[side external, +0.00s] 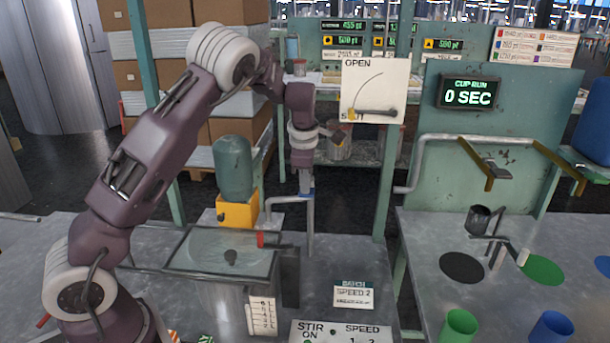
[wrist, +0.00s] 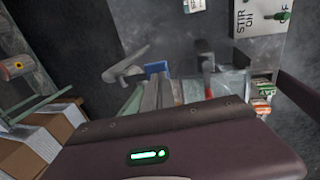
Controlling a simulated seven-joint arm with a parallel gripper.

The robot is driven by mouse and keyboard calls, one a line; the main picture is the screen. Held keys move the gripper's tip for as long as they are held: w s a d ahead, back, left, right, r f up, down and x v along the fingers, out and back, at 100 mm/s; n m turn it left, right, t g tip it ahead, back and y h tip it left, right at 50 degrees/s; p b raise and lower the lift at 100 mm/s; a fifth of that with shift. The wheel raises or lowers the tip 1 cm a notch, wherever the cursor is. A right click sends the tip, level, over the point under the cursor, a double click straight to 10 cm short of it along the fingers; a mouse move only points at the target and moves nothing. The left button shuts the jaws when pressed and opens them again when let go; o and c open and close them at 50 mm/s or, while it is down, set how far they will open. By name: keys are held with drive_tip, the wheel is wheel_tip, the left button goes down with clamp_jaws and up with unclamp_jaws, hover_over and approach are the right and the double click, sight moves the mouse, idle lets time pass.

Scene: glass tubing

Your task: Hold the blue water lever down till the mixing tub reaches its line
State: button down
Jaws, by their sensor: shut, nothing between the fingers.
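My gripper (side external: 305,183) points down with its fingers together and nothing held between them. Its tips are right at the blue water lever (side external: 307,193) on top of the grey upright pipe; I cannot tell whether they touch or press it. In the wrist view the blue lever (wrist: 157,68) shows just beyond the fingers, beside a grey spout. The mixing tub (side external: 222,252) stands to the left of the pipe, with a white scale label (side external: 262,315) on its front. The water level and the line are too small to read.
A green tank (side external: 233,168) on a yellow stand (side external: 238,210) is behind the tub. A red piece (side external: 262,239) is at the tub's right edge. The stir panel (side external: 340,332) is at the front. The right bench holds green and blue cups.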

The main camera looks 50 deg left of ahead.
drive_tip(key=v, duration=1.3)
drive_tip(key=shift+w+a+r, duration=0.35)
drive_tip(key=shift+r, duration=0.1)
